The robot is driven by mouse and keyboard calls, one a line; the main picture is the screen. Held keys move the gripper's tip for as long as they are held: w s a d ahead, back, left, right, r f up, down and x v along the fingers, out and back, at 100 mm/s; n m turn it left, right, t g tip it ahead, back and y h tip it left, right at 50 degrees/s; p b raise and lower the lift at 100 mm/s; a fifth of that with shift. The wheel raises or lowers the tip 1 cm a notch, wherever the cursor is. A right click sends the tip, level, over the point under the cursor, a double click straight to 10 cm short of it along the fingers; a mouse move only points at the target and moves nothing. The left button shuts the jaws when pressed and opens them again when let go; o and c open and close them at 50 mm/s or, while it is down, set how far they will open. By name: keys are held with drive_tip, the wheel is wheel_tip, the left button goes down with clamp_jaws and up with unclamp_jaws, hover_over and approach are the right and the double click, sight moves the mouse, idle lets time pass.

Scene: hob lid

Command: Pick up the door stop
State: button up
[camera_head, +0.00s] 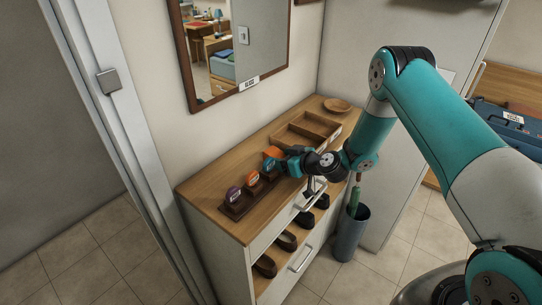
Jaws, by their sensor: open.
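A dark wooden rack (236,212) stands on the left part of the cabinet top. It holds a purple rounded piece (233,194) and an orange rounded piece (252,178), both with small pale labels. A further orange piece (273,152) shows behind my gripper. I cannot tell which of these, if any, is the door stop. My gripper (272,164) is open, low over the cabinet top at the rack's far end. Its teal and dark parts hide some of what lies there, and I cannot see whether it touches anything.
The wooden cabinet top (212,187) also bears a divided wooden tray (305,130) and a small round dish (338,105). Shoes (265,265) sit on shelves below. A grey bin (350,235) stands at right. A mirror (190,70) hangs behind.

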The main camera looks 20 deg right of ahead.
drive_tip(key=shift+w+a+f, duration=0.1)
drive_tip(key=shift+w, duration=0.1)
drive_tip(key=c, duration=0.6)
